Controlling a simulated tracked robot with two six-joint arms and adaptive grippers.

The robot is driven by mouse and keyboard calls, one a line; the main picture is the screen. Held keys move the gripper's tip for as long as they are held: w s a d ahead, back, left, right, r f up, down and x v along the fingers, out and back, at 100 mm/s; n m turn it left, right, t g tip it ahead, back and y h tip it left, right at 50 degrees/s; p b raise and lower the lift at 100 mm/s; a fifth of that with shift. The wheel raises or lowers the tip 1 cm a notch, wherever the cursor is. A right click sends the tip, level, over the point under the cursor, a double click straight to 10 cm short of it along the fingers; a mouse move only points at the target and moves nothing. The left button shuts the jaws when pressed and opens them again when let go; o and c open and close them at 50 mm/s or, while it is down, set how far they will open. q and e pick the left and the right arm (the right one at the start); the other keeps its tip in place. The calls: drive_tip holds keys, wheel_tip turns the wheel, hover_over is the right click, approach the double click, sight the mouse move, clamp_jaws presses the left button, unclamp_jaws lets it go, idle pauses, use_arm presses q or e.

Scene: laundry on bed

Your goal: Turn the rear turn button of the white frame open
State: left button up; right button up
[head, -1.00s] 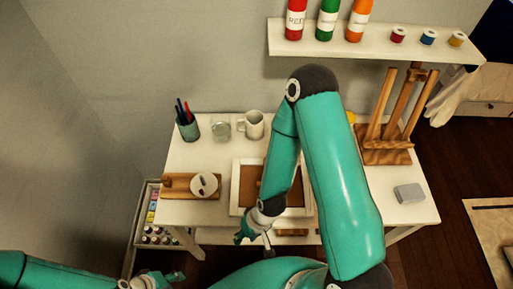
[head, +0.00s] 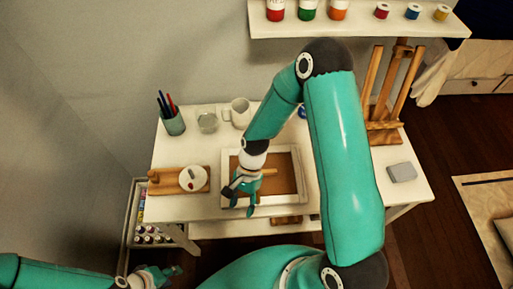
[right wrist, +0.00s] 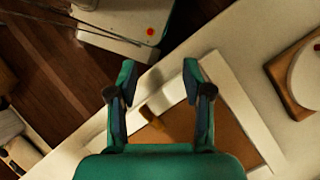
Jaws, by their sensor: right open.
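The white frame (head: 291,153) lies flat on the table with its brown back panel (head: 284,184) facing up. A small light wooden piece (head: 269,172) shows over the panel beside my right gripper; I cannot tell whether it is the rear turn button. My right gripper (head: 237,200) is open above the frame's left near part. In the right wrist view, its two fingers (right wrist: 157,82) stand apart, and a small wooden turn button (right wrist: 151,115) at the frame's inner edge shows between them, apparently untouched. My left gripper (head: 168,273) is low at the left, off the table; its jaws are unclear.
A wooden board (head: 163,184) with a white round dish (head: 193,179) lies left of the frame. A pen cup (head: 173,123), glass jar (head: 207,121) and white mug (head: 237,112) stand behind. An easel (head: 385,125) and grey block (head: 402,172) are right. A shelf (head: 350,27) hangs above.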

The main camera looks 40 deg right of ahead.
drive_tip(key=w+d+r+m+b, duration=0.1)
drive_tip(key=w+d+m+b, duration=0.1)
drive_tip(key=w+d, duration=0.1)
drive_tip(key=w+d+r+m+t+b, duration=0.1)
drive_tip(key=w+d+r+m+b, duration=0.1)
drive_tip(key=w+d, duration=0.1)
drive_tip(key=w+d+r+m+b, duration=0.1)
drive_tip(key=w+d+m+b, duration=0.1)
drive_tip(key=w+d, duration=0.1)
drive_tip(key=shift+w+d+r+m+t, duration=0.3)
drive_tip(key=shift+w+d+r, duration=0.1)
drive_tip(key=shift+w, duration=0.15)
drive_tip(key=w+d+r+m+t+b, duration=0.2)
drive_tip(key=d+r+m+t+b, duration=0.2)
drive_tip(key=d+r+b, duration=0.65)
drive_tip(key=shift+h, duration=0.5)
drive_tip(key=x, duration=0.5)
drive_tip(key=d+p+x, duration=0.1)
drive_tip(key=x, duration=1.1)
drive_tip(key=shift+s+d+f, duration=0.15)
drive_tip(key=shift+d+f, duration=0.2)
drive_tip(key=shift+f, duration=0.2)
use_arm(q)
wheel_tip(320, 180, down, 17)
use_arm(e)
clamp_jaws()
